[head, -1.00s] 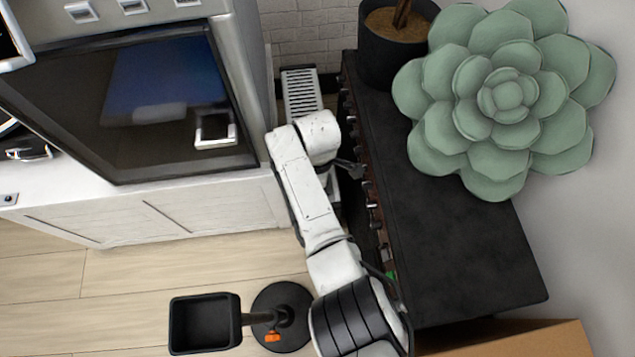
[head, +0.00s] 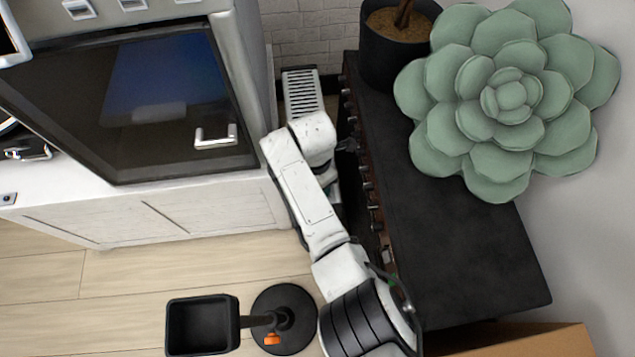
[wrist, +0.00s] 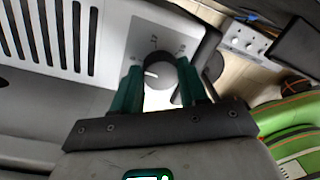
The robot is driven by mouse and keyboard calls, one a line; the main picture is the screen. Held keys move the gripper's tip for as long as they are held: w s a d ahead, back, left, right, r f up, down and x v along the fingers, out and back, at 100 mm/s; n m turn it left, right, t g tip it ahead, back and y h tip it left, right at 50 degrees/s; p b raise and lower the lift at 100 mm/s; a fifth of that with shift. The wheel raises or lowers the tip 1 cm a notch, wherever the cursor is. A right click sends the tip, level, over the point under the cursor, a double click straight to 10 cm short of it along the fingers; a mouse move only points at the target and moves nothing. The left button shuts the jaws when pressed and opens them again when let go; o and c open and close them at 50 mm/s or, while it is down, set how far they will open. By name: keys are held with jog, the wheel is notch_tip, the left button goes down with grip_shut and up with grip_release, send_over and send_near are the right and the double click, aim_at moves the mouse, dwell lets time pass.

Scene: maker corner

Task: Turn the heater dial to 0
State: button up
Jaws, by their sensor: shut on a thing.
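The heater is a white slotted unit (head: 301,92) standing on the floor between the cabinet and the dark bench in the head view. In the wrist view its slotted panel (wrist: 110,20) fills the upper left. The dial (wrist: 160,92) is a round grey knob with a white pointer line directed to the picture's left. Small markings sit above it on the grey plate, too small to read. My gripper (wrist: 161,72) has its green fingers on either side of the dial, shut on it. In the head view my arm hides the dial and the gripper.
The dark bench (head: 470,260) stands close on the right, with a row of knobs along its side. It carries a large succulent (head: 510,95) and a potted plant (head: 395,60). The cabinet (head: 150,215) is on the left. A black stand (head: 285,318) stands on the floor.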

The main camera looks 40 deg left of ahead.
jog(key=shift+a+n, duration=0.1)
jog(key=shift+n, duration=0.3)
jog(key=o, duration=1.1)
jog(key=shift+c, duration=0.2)
notch_tip(320, 180, up, 11)
jog(key=p, duration=0.4)
jog(key=shift+a, duration=0.25)
jog(key=shift+f, duration=0.1)
